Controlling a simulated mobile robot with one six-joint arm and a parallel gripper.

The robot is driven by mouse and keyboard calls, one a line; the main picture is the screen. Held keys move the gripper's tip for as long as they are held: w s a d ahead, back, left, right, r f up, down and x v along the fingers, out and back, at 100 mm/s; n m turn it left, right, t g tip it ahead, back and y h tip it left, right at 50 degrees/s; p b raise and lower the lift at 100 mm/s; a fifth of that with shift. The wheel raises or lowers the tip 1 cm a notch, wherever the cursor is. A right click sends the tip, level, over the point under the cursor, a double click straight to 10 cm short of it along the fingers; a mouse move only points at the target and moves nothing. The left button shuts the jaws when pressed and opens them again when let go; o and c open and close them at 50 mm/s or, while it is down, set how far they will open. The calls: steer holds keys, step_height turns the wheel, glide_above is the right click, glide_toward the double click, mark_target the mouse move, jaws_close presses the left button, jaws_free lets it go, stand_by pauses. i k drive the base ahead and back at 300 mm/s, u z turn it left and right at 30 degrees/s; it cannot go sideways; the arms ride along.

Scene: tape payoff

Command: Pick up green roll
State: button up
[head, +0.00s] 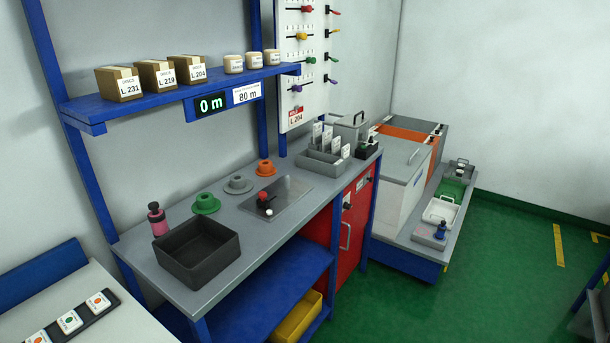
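The green roll (206,203) sits on the grey workbench top (220,286), behind the dark open bin and left of a grey roll (238,184). An orange roll (265,167) sits further right in the same row. The green roll looks like a flat ring with a raised hub and stands clear of the things around it. My gripper is not in view.
A dark bin (198,275) and a pink bottle (157,219) stand near the green roll. A metal plate with a red knob (264,197) lies to the right. A blue shelf (180,98) with boxes overhangs the bench's back. Green floor (500,270) is open at right.

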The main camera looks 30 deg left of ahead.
mark_target(205, 204)
steer(key=u, duration=0.55)
steer(key=i, duration=1.45)
steer(key=u, duration=1.05)
steer(key=i, duration=0.65)
steer(key=u, duration=0.1)
steer(key=k, duration=0.75)
steer(key=u, duration=0.25)
steer(key=i, duration=0.7)
steer(key=z, duration=0.05)
